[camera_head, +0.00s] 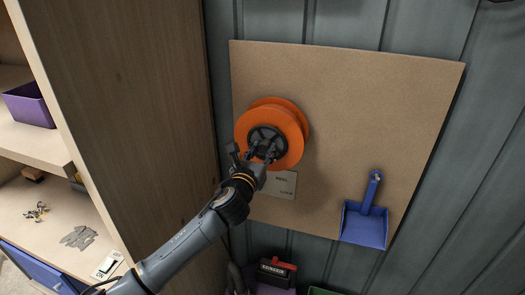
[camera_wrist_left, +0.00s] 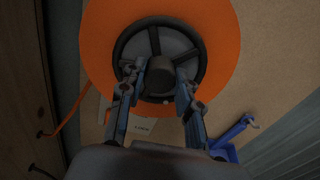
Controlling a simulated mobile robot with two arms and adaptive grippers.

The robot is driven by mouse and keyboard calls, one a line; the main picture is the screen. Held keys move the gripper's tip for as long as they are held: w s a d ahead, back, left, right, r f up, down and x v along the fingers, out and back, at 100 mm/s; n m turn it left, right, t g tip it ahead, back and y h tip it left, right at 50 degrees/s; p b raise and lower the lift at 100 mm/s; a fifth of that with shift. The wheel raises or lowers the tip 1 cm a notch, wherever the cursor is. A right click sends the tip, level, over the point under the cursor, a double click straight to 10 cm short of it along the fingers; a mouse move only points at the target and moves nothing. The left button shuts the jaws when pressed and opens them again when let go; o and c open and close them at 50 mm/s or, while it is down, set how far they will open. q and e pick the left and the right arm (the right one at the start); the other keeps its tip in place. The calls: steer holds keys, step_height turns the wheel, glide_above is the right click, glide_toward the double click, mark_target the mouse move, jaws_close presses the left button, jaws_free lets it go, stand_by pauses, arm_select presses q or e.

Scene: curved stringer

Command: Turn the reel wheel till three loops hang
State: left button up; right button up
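The orange reel (camera_head: 290,114) is mounted on a tan board, with a dark spoked wheel (camera_head: 256,133) on its front. In the left wrist view the wheel (camera_wrist_left: 154,38) has a round dark hub (camera_wrist_left: 159,77) at its centre. My left gripper (camera_head: 262,152) is at the front of the wheel. In the left wrist view its fingers (camera_wrist_left: 158,84) are spread on either side of the hub; whether they touch it is unclear. An orange strip (camera_wrist_left: 66,113) runs down-left from the reel to a dark end. No hanging loops can be made out. My right gripper is out of view.
A label plate (camera_head: 280,184) sits below the reel, partly behind my left arm. A blue dustpan (camera_head: 364,222) hangs at the board's lower right. A wooden cabinet (camera_head: 130,100) with open shelves stands left. A red-and-black box (camera_head: 276,272) is below the board.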

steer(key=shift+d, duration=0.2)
arm_select(q)
steer(key=shift+n, duration=0.7)
steer(key=n, duration=0.4)
steer(key=n+b, duration=0.1)
steer(key=n, duration=0.5)
steer(key=shift+f+n, duration=0.1)
steer(key=shift+n, duration=0.3)
steer(key=n+b, duration=0.1)
steer(key=n, duration=1.1)
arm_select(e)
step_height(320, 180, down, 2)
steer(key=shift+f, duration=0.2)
arm_select(q)
steer(key=shift+n, duration=0.4)
steer(key=o, duration=1.1)
